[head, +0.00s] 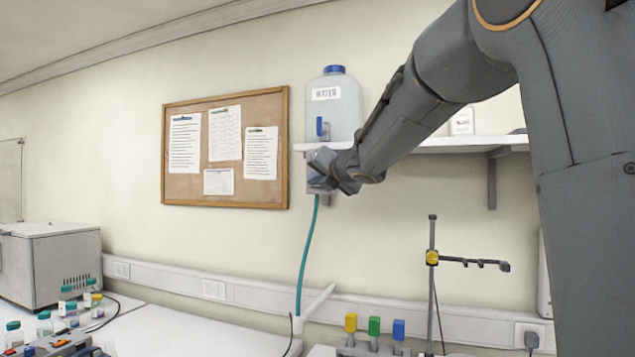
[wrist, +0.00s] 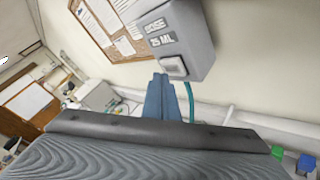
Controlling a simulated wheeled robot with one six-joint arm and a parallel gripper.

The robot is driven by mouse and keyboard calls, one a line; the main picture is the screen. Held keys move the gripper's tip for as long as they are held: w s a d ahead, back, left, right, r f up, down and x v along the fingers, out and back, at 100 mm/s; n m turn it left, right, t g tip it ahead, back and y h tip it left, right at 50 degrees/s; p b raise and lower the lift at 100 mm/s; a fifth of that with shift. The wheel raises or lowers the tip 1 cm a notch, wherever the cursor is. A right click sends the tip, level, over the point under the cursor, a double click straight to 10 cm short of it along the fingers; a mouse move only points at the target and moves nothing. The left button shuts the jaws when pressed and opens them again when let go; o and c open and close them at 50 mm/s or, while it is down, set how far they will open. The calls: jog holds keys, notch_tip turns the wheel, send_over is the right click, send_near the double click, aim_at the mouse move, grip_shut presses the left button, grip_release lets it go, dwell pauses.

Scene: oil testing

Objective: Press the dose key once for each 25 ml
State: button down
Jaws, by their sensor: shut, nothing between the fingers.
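The dose unit is a grey box (wrist: 190,35) labelled "DOSE 25 ML" in the wrist view. Its pale square dose key (wrist: 173,66) sits in a dark surround below the label. In the head view the unit (head: 318,159) hangs under the shelf front, partly hidden by my wrist. My gripper (wrist: 160,77) is shut and empty, its blue fingers pointing toward the unit. The fingertips appear just below and left of the key in the wrist view; I cannot tell whether they touch it. A water container (head: 336,112) with a blue cap stands on the shelf above.
A teal hose (head: 306,255) hangs from the unit toward the bench. A cork board (head: 225,148) is on the wall to the left. Yellow, green and blue blocks (head: 374,327) and a clamp stand (head: 432,280) stand below. The white bench (head: 190,330) is clear in the middle.

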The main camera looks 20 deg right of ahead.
jog(key=shift+w+d, duration=0.2)
jog(key=shift+w, duration=0.05)
jog(key=shift+w+d, duration=0.3)
jog(key=shift+w, duration=0.1)
dwell(0.8)
jog(key=shift+s+a, duration=0.1)
dwell(0.4)
jog(key=shift+s+a, duration=0.45)
jog(key=shift+s, duration=0.2)
jog(key=s+a+b, duration=0.1)
jog(key=s, duration=0.1)
jog(key=s+a, duration=0.2)
jog(key=shift+b, duration=0.35)
dwell(0.6)
